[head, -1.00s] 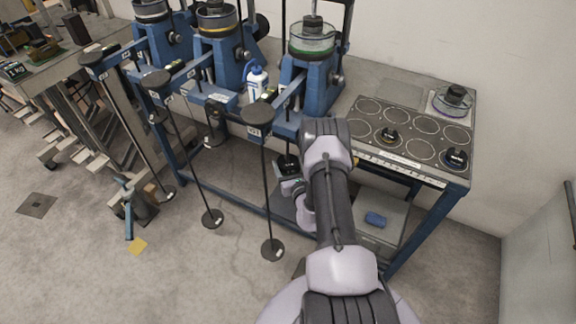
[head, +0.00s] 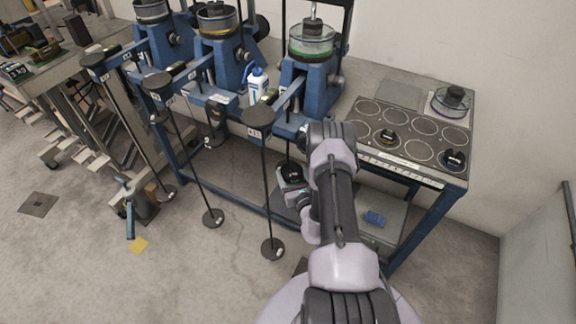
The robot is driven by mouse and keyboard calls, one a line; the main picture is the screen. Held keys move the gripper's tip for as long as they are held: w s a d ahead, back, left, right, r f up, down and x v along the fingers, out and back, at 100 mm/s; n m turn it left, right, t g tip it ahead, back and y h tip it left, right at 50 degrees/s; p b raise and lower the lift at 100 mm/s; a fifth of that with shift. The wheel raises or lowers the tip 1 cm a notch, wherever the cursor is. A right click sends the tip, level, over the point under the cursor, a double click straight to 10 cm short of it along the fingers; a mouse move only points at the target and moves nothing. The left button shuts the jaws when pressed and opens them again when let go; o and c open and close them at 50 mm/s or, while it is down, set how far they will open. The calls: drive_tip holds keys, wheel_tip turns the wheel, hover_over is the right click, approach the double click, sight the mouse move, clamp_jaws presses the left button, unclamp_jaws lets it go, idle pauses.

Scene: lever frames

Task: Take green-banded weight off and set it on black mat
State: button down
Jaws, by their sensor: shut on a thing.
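My gripper (head: 291,185) is below the bench's front edge, right of the nearest hanging rod, and partly hidden by my arm. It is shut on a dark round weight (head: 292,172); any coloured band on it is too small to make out. The weight is apart from the rod (head: 267,185), whose round foot (head: 273,249) near the floor looks bare. The black mat (head: 424,148), marked with pale circles, lies on the bench at the right.
Blue lever frames (head: 313,88) stand along the bench, the nearest with a green-ringed cell (head: 311,40). A white bottle (head: 258,86) stands between two frames. A dark weight (head: 453,97) sits in a clear dish behind the mat. Several mat circles are empty.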

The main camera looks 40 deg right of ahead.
sight(295, 181)
drive_tip(key=shift+f+p+v, duration=0.2)
drive_tip(key=shift+p+v, duration=0.2)
drive_tip(key=shift+v, duration=1.1)
drive_tip(key=shift+s, duration=0.1)
